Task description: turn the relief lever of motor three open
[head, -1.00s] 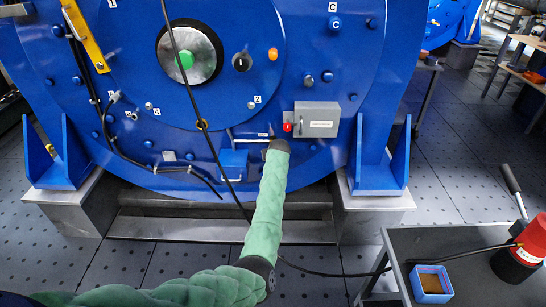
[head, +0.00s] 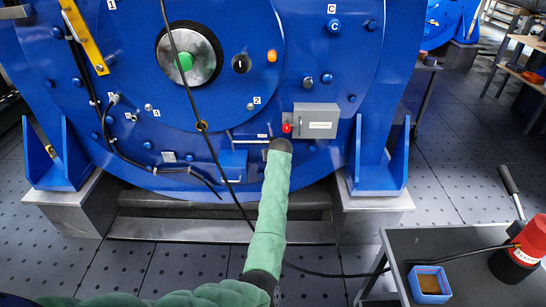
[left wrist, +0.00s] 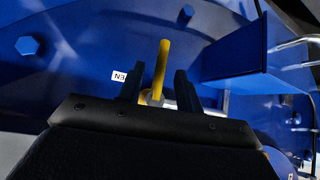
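In the left wrist view a yellow lever (left wrist: 161,62) stands up from the blue motor housing, beside a small white label reading N3 (left wrist: 119,77). My left gripper (left wrist: 160,80) is open, with one dark finger on each side of the lever and visible gaps between. A pale metal piece shows at the lever's foot, partly hidden by the gripper. In the head view my green left arm reaches up to the lower front of the blue motor (head: 330,60); its wrist hides the lever and fingers there. My right gripper is not in view.
Near my left wrist are a grey box (head: 316,120), a red knob (head: 287,128) and a blue box (head: 233,163). A black cable (head: 212,150) hangs across the motor. At right a grey table (head: 460,285) holds a red cylinder (head: 516,250) and a blue tray (head: 430,270).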

